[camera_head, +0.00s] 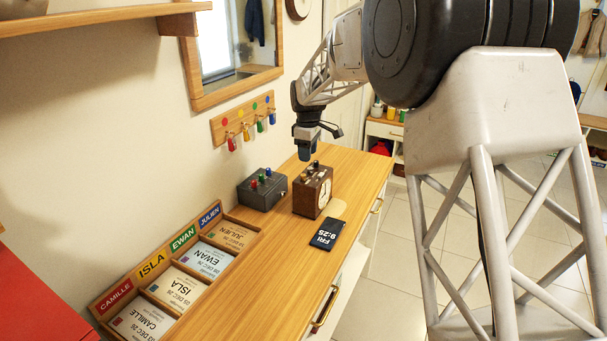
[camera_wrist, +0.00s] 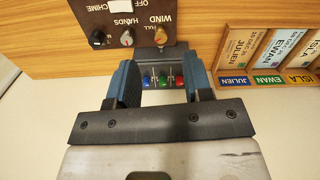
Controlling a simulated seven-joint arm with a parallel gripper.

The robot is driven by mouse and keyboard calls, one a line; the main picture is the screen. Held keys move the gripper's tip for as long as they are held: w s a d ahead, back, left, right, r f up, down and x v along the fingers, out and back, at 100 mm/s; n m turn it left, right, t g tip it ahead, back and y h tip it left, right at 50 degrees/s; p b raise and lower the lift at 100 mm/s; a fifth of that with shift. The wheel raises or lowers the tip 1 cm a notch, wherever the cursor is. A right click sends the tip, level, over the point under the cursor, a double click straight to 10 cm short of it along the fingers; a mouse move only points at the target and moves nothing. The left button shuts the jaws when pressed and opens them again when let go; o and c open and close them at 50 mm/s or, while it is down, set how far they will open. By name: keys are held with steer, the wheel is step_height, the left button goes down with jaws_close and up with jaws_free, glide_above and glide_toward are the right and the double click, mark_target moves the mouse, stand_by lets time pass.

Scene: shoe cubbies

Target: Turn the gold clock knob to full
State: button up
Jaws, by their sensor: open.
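The clock (camera_head: 312,193) is a brown wooden box with a white face on its right side, standing on the wooden counter. Its top shows in the wrist view with labels OFF, CHIME, HANDS, WIND and FULL. The gold knob (camera_wrist: 161,36) is below the WIND label, beside a silver knob (camera_wrist: 128,37) and a black knob (camera_wrist: 97,38). The gold knob's exact pointer angle is too small to tell. My gripper (camera_head: 307,151) is above the clock, with its blue fingers (camera_wrist: 162,72) apart and empty. The gold knob lies beyond the fingertips, not between them.
A dark grey box (camera_head: 262,191) with coloured knobs stands left of the clock. A dark FRI 9:25 card (camera_head: 327,234) lies in front. A wooden name-card tray (camera_head: 226,221) runs along the wall. Hooks with coloured tags (camera_head: 245,121) hang behind. The counter's right side is mostly clear.

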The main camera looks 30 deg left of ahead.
mark_target(303, 175)
steer(key=shift+a+f, duration=0.4)
steer(key=shift+a, duration=0.45)
steer(key=shift+f, duration=3.9)
steer(key=shift+c, duration=0.4)
jaws_close()
